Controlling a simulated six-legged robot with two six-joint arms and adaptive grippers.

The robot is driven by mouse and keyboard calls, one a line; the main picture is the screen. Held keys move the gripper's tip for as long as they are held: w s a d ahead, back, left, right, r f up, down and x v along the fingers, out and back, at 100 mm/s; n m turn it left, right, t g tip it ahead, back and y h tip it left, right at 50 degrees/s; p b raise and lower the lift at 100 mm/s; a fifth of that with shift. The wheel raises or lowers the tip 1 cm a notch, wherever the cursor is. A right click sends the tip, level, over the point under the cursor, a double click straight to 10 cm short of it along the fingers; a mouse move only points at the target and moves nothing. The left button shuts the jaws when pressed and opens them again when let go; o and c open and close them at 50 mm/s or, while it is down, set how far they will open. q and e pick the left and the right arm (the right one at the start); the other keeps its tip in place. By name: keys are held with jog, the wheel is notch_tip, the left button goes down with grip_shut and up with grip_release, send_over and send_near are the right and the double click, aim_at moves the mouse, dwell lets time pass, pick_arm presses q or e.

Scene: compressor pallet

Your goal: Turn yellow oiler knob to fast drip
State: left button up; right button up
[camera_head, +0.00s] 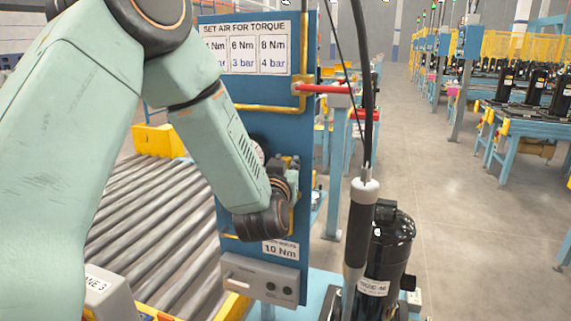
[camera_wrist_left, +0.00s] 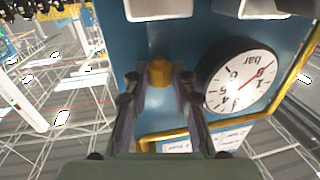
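The yellow oiler knob (camera_wrist_left: 160,72) shows in the left wrist view, on the blue panel (camera_wrist_left: 215,45). My left gripper (camera_wrist_left: 160,82) has its two fingers apart, one on each side of the knob, with a narrow gap seeming to show on both sides. I cannot tell whether either finger touches it. In the head view my left arm reaches across to the blue panel (camera_head: 311,130), and my left gripper (camera_head: 291,165) is mostly hidden behind its own wrist. The knob cannot be made out there. My right gripper is in neither view.
A round bar gauge (camera_wrist_left: 240,77) with a red needle sits right beside the fingers, upside down in the wrist view. Yellow pipe (camera_head: 250,107) and a red-handled lever (camera_head: 325,89) are on the panel. A hanging tool (camera_head: 359,225) and black compressor (camera_head: 389,250) stand at right.

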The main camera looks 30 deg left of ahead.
pick_arm(q)
jog(key=shift+o, duration=0.5)
jog(key=v, duration=0.7)
jog(key=shift+s, duration=0.25)
jog(key=shift+s+d, duration=0.1)
jog(key=shift+d, duration=0.05)
